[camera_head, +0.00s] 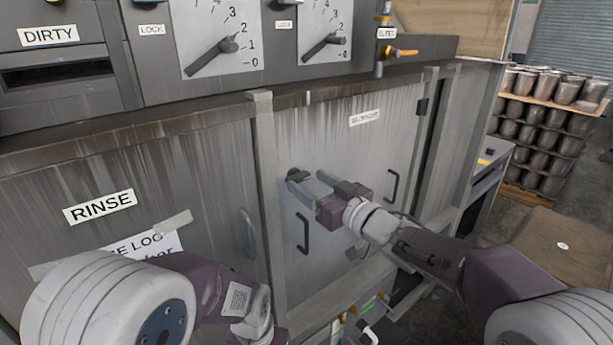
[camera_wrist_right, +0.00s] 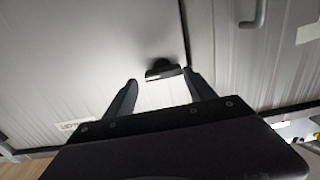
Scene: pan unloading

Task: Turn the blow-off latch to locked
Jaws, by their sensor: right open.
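The blow-off latch (camera_head: 297,175) is a small dark turn-piece near the left edge of the grey door with the blurred "BLOWOFF" label (camera_head: 364,118). In the right wrist view the latch (camera_wrist_right: 163,69) appears as a short dark bar lying nearly crosswise, just beyond the fingertips. My right gripper (camera_head: 309,182) is open and faces the door, its fingers spread to either side of the latch; it also shows in the right wrist view (camera_wrist_right: 160,80). I cannot tell whether either finger touches it. My left arm is at lower left; its gripper fingers are outside the picture.
Black handles (camera_head: 302,232) and (camera_head: 392,185) stick out from the door around my right gripper. The "RINSE" panel (camera_head: 100,206) is at left, with dials (camera_head: 218,40) above. An orange-handled valve (camera_head: 402,53) is at upper right. Stacked pans (camera_head: 545,115) stand at far right.

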